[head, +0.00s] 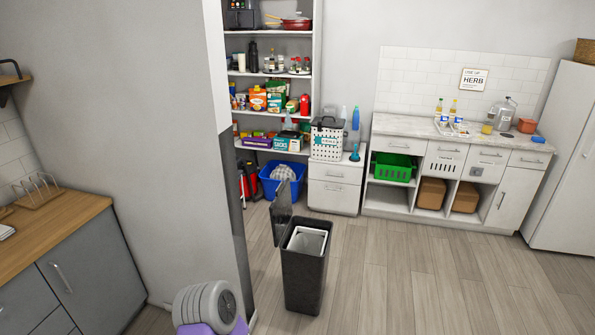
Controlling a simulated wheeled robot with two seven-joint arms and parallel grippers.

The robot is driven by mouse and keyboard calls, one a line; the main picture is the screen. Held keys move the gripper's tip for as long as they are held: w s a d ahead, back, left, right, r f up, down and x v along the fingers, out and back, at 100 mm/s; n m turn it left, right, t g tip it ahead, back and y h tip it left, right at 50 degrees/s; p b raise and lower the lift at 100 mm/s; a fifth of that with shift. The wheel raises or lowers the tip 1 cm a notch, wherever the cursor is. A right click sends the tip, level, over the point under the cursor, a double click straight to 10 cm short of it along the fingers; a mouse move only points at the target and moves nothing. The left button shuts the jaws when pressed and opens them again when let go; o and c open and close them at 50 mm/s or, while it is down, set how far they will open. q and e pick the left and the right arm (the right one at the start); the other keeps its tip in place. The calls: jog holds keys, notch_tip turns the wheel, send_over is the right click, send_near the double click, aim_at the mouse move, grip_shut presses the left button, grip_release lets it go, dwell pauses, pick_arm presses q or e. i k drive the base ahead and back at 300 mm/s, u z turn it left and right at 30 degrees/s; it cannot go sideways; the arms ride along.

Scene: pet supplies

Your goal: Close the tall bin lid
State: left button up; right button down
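A tall dark bin (303,278) stands upright on the wooden floor, just below the middle of the head view. Its top is open, and a white inner liner or bucket (308,241) shows inside the rim. The bin's dark lid (282,212) stands up steeply at the back left edge of the bin, swung well away from the opening. Neither of my grippers shows in this view, so nothing is seen touching the bin or its lid.
A wall end (232,190) stands left of the bin. A grey ribbed thing (205,304) shows at bottom left; I cannot tell what it is. A blue tub (270,184) and shelves (318,55) stand behind. The floor right of the bin (420,275) is clear.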

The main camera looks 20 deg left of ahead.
aim_at(281, 209)
jog(key=u, duration=0.5)
jog(key=i, duration=1.95)
jog(key=u, duration=0.9)
